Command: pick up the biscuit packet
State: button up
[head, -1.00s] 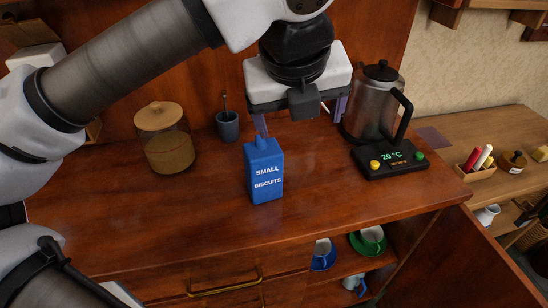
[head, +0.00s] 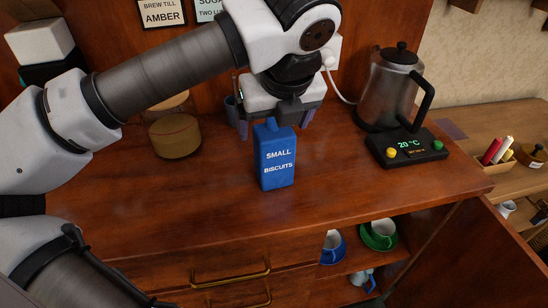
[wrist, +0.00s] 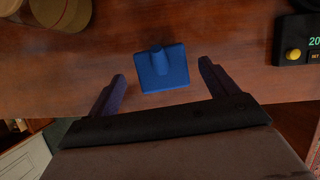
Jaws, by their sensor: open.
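The biscuit packet (head: 275,160) is blue, with white "SMALL BISCUITS" lettering and a small raised top. It stands upright on the wooden counter in the head view. The wrist view shows the packet (wrist: 163,70) from above, just beyond the fingertips and between their lines. My gripper (head: 273,130) is open and empty, pointing down behind and above the packet in the head view. In the wrist view the two fingers of my gripper (wrist: 161,78) are spread wide, one to each side, with no visible contact with the packet.
A glass jar with a wooden lid (head: 174,135) stands left of the packet. Counter in front of the packet is clear.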

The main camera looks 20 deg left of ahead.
aim_at(274, 130)
jog(key=b+x, duration=0.1)
jog(key=x, duration=0.3)
jog(key=shift+w+f, duration=0.1)
jog(key=shift+f, duration=0.05)
jog(key=shift+d, duration=0.1)
jog(key=c, duration=1.2)
